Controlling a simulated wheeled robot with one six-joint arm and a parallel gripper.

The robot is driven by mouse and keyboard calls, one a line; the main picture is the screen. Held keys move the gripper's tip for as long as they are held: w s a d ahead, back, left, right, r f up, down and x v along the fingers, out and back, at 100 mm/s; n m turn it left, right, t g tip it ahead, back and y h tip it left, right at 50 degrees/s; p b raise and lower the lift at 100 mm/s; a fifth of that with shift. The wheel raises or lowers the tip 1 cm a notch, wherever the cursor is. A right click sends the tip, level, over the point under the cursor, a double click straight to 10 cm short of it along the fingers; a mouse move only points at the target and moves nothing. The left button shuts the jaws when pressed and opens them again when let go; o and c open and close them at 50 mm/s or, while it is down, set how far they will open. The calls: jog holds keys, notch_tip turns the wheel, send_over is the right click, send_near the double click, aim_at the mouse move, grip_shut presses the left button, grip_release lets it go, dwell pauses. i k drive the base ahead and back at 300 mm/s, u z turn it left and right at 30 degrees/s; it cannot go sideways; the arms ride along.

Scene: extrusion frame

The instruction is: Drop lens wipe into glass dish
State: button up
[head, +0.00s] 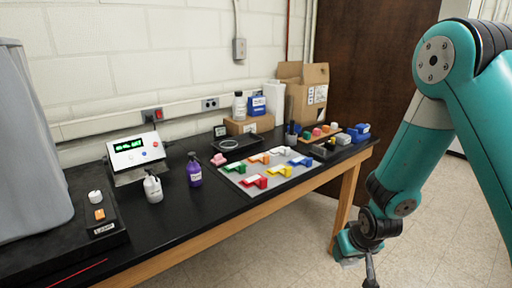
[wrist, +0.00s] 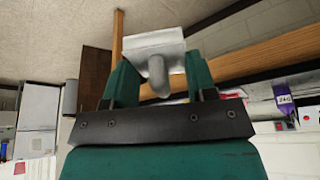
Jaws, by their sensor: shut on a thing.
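My gripper (wrist: 157,80) is shut on a pale grey piece (wrist: 157,50), a flat block with a rounded nub between the two green fingers. I cannot tell from its shape whether it is the lens wipe. In the head view my gripper (head: 368,268) hangs low at the bottom edge, in front of the bench and over the floor, partly cut off. A faint clear round outline, perhaps the glass dish (head: 229,144), shows in a black tray (head: 246,148) at the back of the bench. The dish and my gripper are well apart.
The black bench (head: 190,216) has a wooden front edge. A grey mat (head: 266,189) holds several coloured pieces. A purple bottle (head: 194,174), a white bottle (head: 153,189) and a display box (head: 136,150) stand left of it. Cardboard boxes (head: 304,95) stand behind. The floor on the right is clear.

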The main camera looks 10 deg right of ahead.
aim_at(228, 148)
jog(key=z, duration=1.2)
jog(key=i, duration=1.2)
jog(key=u, duration=1.4)
